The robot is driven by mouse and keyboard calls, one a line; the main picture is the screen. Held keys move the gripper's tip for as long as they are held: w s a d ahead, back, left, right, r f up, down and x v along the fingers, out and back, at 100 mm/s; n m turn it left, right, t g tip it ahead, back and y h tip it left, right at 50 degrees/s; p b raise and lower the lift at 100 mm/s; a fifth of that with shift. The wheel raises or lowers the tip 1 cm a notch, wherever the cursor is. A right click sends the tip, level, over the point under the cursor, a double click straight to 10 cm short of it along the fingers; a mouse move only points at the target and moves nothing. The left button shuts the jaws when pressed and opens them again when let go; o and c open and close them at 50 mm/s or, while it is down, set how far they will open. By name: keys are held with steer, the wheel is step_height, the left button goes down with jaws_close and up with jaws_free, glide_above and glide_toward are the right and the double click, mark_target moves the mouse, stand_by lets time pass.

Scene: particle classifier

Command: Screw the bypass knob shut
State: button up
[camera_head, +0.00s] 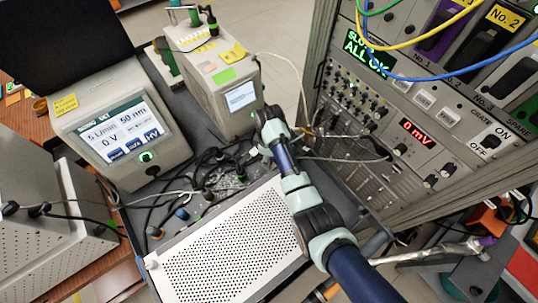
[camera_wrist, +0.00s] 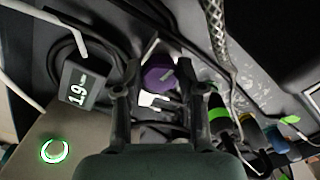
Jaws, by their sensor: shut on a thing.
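In the wrist view a purple knob (camera_wrist: 159,78) with a pale line on its face sits between the fingertips of my gripper (camera_wrist: 160,70). The two fingers are spread to about the knob's width and hold it from both sides. I take it as the bypass knob; no label on it can be read. A white piece shows just below the knob, and the rest of its mount is hidden. In the head view my gripper (camera_head: 252,157) is low among cables behind the perforated metal box (camera_head: 232,242); the knob cannot be made out there.
A small display (camera_wrist: 80,87) reading about 1.9 and a green-ringed button (camera_wrist: 54,151) lie left in the wrist view. A green-banded black fitting (camera_wrist: 218,113) and a braided hose (camera_wrist: 218,35) are close on the right. In the head view an instrument rack (camera_head: 375,145) stands right of my arm.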

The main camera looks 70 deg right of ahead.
steer(key=m+p, duration=0.2)
steer(key=m, duration=0.1)
steer(key=shift+r+p, duration=0.25)
steer(key=shift+p, duration=0.05)
steer(key=m+p, duration=0.2)
steer(key=m, duration=0.3)
steer(key=shift+f, duration=0.1)
steer(key=m+p, duration=0.1)
steer(key=m, duration=0.3)
steer(key=shift+a+m, duration=0.1)
steer(key=shift+m, duration=0.2)
steer(key=m+p, duration=0.1)
steer(key=m, duration=0.2)
steer(key=shift+w+m, duration=0.1)
steer(key=shift+m, duration=0.2)
steer(key=m, duration=0.9)
steer(key=shift+w+p, duration=0.1)
steer(key=shift+p, duration=0.3)
steer(key=m, duration=0.4)
steer(key=shift+f+m, duration=0.1)
steer(key=shift+m, duration=1.8)
